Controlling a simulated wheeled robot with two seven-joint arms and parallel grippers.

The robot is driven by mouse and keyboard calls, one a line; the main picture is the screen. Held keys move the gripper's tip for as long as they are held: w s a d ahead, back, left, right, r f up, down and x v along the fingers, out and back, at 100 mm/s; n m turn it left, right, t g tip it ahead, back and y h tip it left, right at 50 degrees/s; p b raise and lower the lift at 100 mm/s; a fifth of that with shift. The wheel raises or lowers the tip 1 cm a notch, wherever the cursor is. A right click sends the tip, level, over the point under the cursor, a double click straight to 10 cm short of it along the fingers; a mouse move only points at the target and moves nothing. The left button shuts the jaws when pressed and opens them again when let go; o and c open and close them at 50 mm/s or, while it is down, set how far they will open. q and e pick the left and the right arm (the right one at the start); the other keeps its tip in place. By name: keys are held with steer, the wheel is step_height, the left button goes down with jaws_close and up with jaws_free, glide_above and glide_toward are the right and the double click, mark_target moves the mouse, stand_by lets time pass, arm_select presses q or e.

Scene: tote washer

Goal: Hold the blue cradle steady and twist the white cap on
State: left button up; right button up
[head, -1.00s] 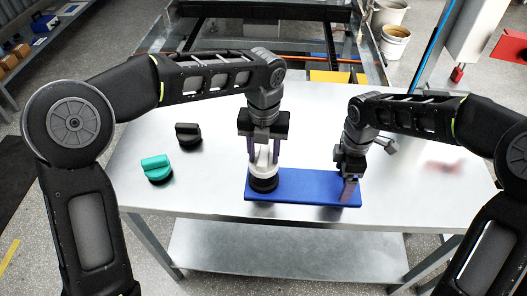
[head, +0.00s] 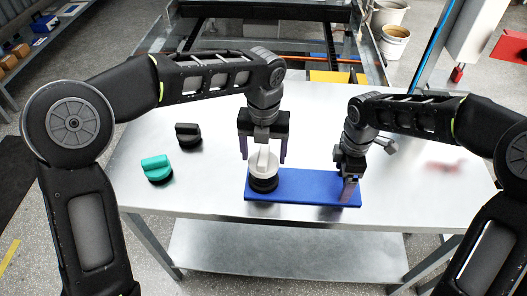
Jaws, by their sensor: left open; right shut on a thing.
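The blue cradle (head: 310,188) lies flat on the metal table. The white cap (head: 263,165) sits at the cradle's left end, on top of a black round base (head: 263,184). My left gripper (head: 263,156) is just above the cap, pointing down, with its fingers spread apart on either side of the cap's upper part. It is open. My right gripper (head: 347,188) is shut on the right end of the blue cradle. Whether the cap is fully seated on the black base cannot be told from this view.
A teal cap (head: 157,169) and a black cap (head: 188,135) lie on the table to the left. The metal table (head: 215,220) is bare around them and in front of the cradle. Buckets (head: 395,42) stand on the floor beyond the table.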

steer(key=shift+s+f, duration=0.15)
steer(key=shift+f, duration=0.1)
arm_select(q)
steer(key=shift+r, duration=3.5)
arm_select(e)
steer(key=o, duration=1.8)
steer(key=shift+o, duration=0.2)
steer(key=shift+r, duration=0.1)
steer(key=shift+r, duration=0.1)
